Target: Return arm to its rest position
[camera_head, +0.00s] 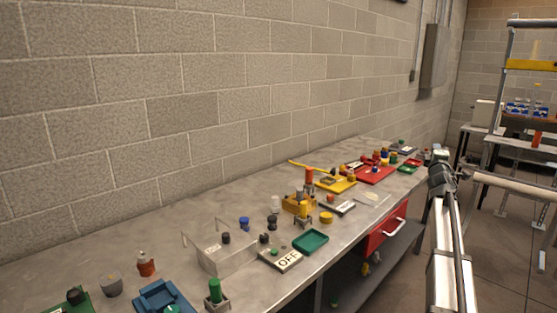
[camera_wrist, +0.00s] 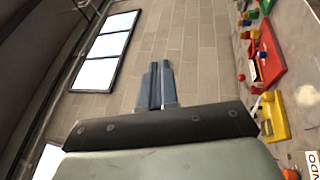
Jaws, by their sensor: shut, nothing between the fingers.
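My gripper (camera_wrist: 158,84) shows in the wrist view with its two blue-grey fingers together, shut and empty. It points toward the block wall (camera_wrist: 195,55), apart from everything on the bench. In the camera_head view my arm (camera_head: 450,245) stands at the right, beside the bench's front edge. A pale link of it reaches off the right edge, and my gripper cannot be made out there.
A long grey bench (camera_head: 120,248) runs along the wall, crowded with small coloured parts. It holds a green tray (camera_head: 310,241), an OFF sign (camera_head: 288,261) and a red board (camera_head: 376,175). A red drawer (camera_head: 388,226) is below.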

